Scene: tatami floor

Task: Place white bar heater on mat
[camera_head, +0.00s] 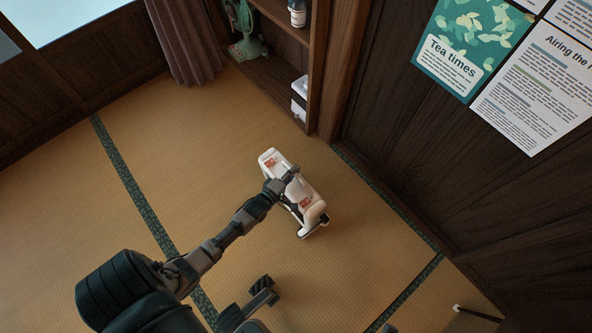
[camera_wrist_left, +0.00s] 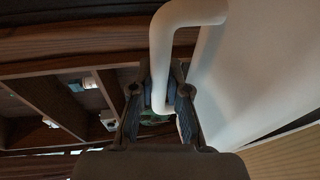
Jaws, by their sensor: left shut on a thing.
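The white bar heater (camera_head: 311,201) is in the middle of the head view, above or on the straw-coloured tatami mat (camera_head: 365,235); I cannot tell whether it touches it. It lies slantwise, with red labels on its upper side and a dark part at its near end. My left gripper (camera_head: 291,174) reaches it from the left and is shut on its handle. In the left wrist view the white bent handle (camera_wrist_left: 159,60) passes between the fingers (camera_wrist_left: 160,100), with the heater's pale body (camera_wrist_left: 245,70) to the right.
A wooden shelf (camera_head: 285,70) with a green object (camera_head: 246,45) and white items stands at the back. A dark wooden wall (camera_head: 430,150) with posters runs along the right. A curtain (camera_head: 183,40) hangs at the upper left. The floor left of the heater is clear.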

